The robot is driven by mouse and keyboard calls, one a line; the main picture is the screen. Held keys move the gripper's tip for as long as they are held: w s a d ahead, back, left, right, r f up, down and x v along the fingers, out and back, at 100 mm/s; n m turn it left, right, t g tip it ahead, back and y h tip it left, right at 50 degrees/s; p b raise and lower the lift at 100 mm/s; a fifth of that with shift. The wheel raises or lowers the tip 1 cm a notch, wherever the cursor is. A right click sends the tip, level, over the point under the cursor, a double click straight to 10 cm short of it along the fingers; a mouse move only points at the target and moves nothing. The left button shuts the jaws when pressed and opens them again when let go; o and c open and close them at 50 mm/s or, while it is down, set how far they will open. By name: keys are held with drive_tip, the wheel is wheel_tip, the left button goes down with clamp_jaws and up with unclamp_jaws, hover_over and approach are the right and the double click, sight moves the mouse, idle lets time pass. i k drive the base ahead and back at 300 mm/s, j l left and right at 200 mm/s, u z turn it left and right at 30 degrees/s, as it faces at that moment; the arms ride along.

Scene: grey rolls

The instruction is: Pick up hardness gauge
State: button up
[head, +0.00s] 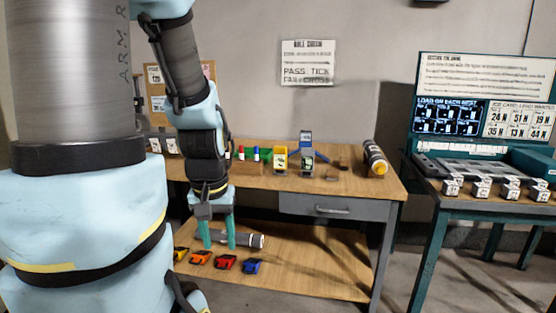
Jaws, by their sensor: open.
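No readable label marks the hardness gauge, so I cannot tell which object it is. A small grey cylinder with a pale end (248,241) lies at the lower shelf. My gripper (217,242) points down with its two teal fingers apart, and this cylinder is right at them; I cannot tell if it lies between them or behind them. On the bench top stand a yellow device with a pale face (280,159) and a grey-and-blue upright device (307,153), both apart from my gripper.
Several coloured clips, such as a red one (226,263), lie along the lower shelf (320,268). A dark roll with a yellow end (375,157) rests at the bench top's right. A drawer (331,207) hangs beneath the top. A green table (470,203) stands at right.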

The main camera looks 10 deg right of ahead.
sight(307, 154)
drive_tip(key=i+l+u, duration=0.65)
drive_tip(key=i, duration=0.15)
